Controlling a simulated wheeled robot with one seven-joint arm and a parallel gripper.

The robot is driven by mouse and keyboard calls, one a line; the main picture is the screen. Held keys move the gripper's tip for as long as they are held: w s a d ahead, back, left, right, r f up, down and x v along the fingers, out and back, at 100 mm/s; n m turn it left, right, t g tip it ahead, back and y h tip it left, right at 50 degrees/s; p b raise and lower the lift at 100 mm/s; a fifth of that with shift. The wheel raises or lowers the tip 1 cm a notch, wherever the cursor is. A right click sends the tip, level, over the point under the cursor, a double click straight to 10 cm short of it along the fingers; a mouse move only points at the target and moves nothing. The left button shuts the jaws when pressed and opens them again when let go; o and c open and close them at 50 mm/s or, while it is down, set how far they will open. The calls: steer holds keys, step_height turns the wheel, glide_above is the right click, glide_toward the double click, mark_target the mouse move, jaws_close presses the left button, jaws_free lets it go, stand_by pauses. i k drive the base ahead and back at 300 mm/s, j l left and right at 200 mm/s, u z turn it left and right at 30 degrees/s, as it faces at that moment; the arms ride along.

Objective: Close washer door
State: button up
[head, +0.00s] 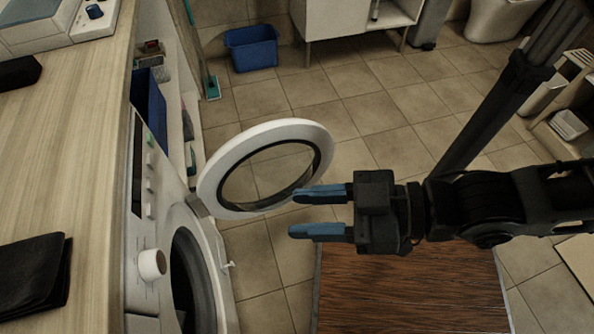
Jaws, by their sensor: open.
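The washer (145,225) stands at the left under a wooden counter, its front facing right. Its round door (290,130) has a white rim and a see-through middle. The door is swung wide open on its hinge (199,207), out over the tiled floor. The dark drum opening (188,275) shows below the hinge. My gripper (292,212) points left, with its two blue fingers apart and nothing between them. The upper finger overlaps the lower right part of the door rim in the picture; I cannot tell whether they touch.
The wooden counter (75,130) holds a black folded item (35,275). A blue bin (251,48) and a white cabinet (350,20) stand at the back. A brown wooden surface (410,290) lies below my gripper. Tiled floor is clear beyond the door.

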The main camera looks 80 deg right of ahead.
mark_target(208, 200)
steer(key=k+u, duration=0.4)
steer(key=k+j+u, duration=0.4)
steer(key=l+u, duration=0.1)
steer(key=u, duration=0.35)
steer(key=l+u, duration=0.1)
steer(key=u, duration=0.35)
steer(key=k+l+u, duration=0.1)
steer(key=u, duration=0.4)
steer(key=l+u, duration=0.1)
steer(key=u, duration=0.35)
steer(key=k+l, duration=0.5)
steer(key=l, duration=0.2)
steer(key=k+l, duration=0.5)
steer(key=l, duration=0.2)
steer(key=k+l, duration=0.5)
steer(key=l, duration=0.2)
steer(key=k+l, duration=0.55)
steer(key=l, duration=0.15)
steer(key=k+l+u, duration=0.1)
steer(key=k+l, duration=0.4)
steer(key=l, duration=0.2)
steer(key=k+l, duration=0.5)
steer(key=l, duration=0.15)
